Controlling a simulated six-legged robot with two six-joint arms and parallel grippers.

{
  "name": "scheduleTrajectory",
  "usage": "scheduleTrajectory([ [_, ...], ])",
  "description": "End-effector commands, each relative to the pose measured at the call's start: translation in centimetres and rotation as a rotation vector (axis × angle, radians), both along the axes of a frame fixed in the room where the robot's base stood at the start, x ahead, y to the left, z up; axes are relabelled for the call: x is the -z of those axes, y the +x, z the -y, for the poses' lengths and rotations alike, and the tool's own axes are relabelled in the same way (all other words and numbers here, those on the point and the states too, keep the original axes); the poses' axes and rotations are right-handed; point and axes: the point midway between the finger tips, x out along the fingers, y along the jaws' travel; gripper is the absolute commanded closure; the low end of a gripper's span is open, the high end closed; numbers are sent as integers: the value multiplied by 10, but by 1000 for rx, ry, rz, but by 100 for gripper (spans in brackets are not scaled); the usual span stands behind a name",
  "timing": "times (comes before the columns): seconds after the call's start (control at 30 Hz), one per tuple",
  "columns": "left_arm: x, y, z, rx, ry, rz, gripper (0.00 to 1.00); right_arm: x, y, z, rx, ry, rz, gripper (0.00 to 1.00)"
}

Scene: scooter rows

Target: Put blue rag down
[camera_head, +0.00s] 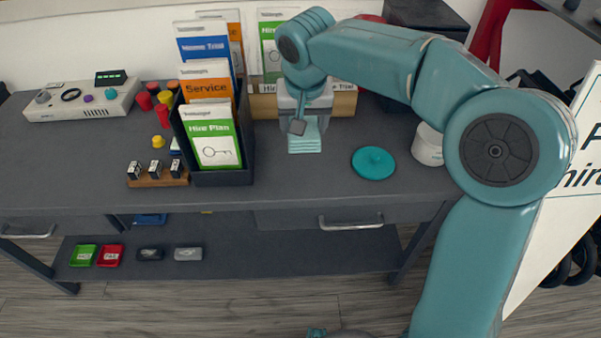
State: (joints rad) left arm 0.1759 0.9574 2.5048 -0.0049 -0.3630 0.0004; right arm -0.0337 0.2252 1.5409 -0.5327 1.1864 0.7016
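My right arm comes in from the right and reaches across the workbench (330,184). Its gripper (303,124) points down over the bench, to the right of the dark card holder. A small teal-blue ribbed patch (305,144) shows right under the fingers, at the bench top. It looks like the folded blue rag, but the gripper hides its upper part. I cannot tell whether the fingers grip it or only stand over it. My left gripper is not in view.
A teal round lid (373,162) and a white tub (428,146) stand to the right. The card holder (222,178), a wooden block with small dark pieces (158,179) and a control box (83,101) stand to the left. The front middle of the bench is clear.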

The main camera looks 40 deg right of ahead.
Motion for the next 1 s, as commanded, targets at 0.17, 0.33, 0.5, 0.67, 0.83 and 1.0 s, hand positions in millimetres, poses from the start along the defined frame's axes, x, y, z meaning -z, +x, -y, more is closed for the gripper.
scheduleTrajectory([
  [0.17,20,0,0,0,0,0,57,56,0,-2,-2,0,-3,56],
  [0.33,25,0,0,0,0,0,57,81,2,-3,-3,0,-1,56],
  [0.5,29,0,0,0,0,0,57,93,3,-4,-4,0,-1,56],
  [0.67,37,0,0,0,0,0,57,121,2,-4,-4,0,-2,56],
  [0.83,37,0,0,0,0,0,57,126,3,-4,-4,1,2,56],
  [1.0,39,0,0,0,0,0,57,127,3,-4,-3,1,1,56],
])
